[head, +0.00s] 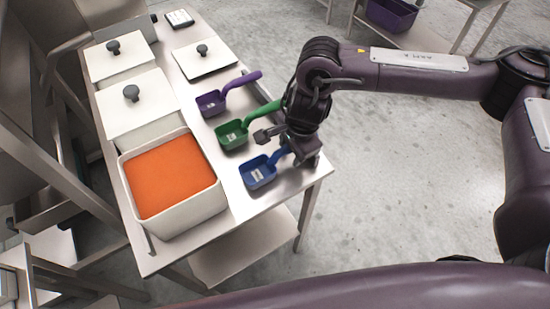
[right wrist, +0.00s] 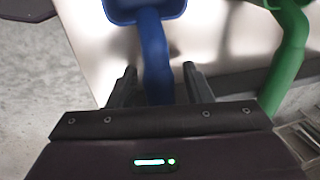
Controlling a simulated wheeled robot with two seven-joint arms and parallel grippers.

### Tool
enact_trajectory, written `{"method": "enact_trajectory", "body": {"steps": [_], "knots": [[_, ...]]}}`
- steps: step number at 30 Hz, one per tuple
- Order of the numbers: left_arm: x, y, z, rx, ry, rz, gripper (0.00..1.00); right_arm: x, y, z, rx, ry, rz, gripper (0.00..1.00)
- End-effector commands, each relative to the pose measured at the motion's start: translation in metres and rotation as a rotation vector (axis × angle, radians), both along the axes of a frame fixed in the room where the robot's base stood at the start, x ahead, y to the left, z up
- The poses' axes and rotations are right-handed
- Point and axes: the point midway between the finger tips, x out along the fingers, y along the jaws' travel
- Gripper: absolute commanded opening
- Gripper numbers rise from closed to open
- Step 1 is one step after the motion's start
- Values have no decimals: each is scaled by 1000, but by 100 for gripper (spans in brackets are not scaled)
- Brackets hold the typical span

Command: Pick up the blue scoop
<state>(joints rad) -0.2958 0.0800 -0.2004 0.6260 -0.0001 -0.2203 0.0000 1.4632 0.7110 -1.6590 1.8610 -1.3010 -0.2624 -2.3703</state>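The blue scoop (head: 258,172) lies on the steel table near its front right edge in the head view, its bowl to the left and its handle pointing up and right. In the right wrist view the blue handle (right wrist: 155,55) runs down between the two fingers of my right gripper (right wrist: 158,85). The fingers are open, with a visible space on each side of the handle. In the head view my right gripper (head: 300,155) is over the handle end and partly hides it. My left gripper is not in view.
A green scoop (head: 232,135) lies close behind the blue one, and a purple scoop (head: 211,103) farther back. A white bin of orange powder (head: 168,175) stands to the left. Lidded white bins (head: 137,108) and a loose lid (head: 204,60) are behind.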

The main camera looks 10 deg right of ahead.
Motion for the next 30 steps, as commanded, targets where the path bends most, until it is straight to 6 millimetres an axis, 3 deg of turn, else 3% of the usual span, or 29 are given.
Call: {"method": "enact_trajectory", "body": {"steps": [1,10,22,26,30], "knots": [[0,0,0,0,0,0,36,0,0,0,0,0,0,38],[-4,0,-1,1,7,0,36,0,0,1,0,0,0,0],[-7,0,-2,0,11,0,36,1,0,10,1,-3,0,0],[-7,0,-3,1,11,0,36,1,0,26,1,-4,0,0],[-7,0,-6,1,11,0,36,1,1,58,3,-7,1,0]]}}
